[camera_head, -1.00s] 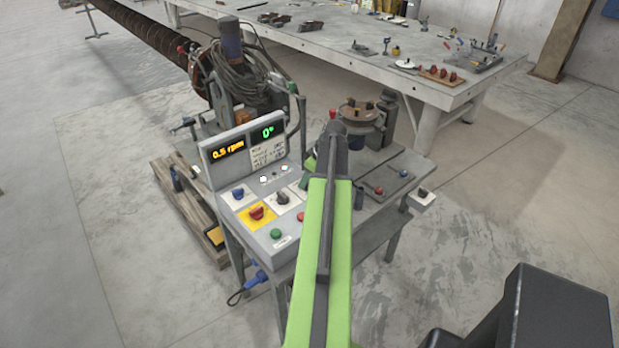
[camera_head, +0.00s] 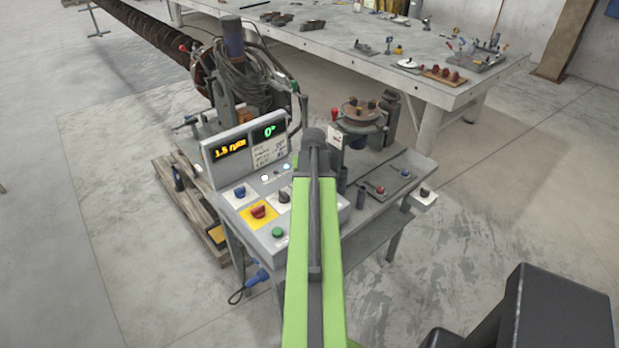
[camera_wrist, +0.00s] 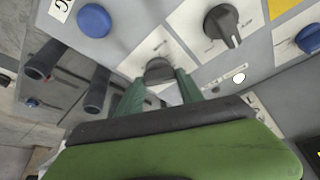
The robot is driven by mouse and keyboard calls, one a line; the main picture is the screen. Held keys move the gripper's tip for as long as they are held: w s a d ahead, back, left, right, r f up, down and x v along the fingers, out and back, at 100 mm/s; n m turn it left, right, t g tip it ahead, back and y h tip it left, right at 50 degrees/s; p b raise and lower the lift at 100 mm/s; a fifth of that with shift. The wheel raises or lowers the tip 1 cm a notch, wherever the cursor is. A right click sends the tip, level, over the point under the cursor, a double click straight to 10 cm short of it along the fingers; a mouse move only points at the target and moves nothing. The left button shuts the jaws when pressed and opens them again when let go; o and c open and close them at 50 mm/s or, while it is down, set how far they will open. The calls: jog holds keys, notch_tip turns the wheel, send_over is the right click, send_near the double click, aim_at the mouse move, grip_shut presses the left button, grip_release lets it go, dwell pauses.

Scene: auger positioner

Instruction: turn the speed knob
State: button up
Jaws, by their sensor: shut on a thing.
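The speed knob (camera_wrist: 158,70) is a dark round knob on a white plate in the wrist view. My gripper (camera_wrist: 161,82) has its two green fingers shut on either side of it. The label beside the knob is too small to read, and my arm hides the knob and fingers in the head view. The orange readout (camera_head: 229,148) on the control box (camera_head: 266,243) shows 1.5 rpm.
A second dark pointer knob (camera_wrist: 222,27) sits close by on its own plate. A blue button (camera_wrist: 94,20) is on the other side. A red knob (camera_head: 258,211) on yellow and a green button (camera_head: 278,233) are on the box. A long workbench (camera_head: 400,80) stands behind.

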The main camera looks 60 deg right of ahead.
jog(key=shift+m, duration=0.5)
jog(key=o, duration=1.4)
jog(key=shift+d, duration=0.1)
jog(key=p+v, duration=1.6)
jog(key=v, duration=0.1)
jog(key=shift+w+a+r, duration=0.2)
jog(key=shift+a, duration=0.1)
jog(key=shift+w, duration=0.1)
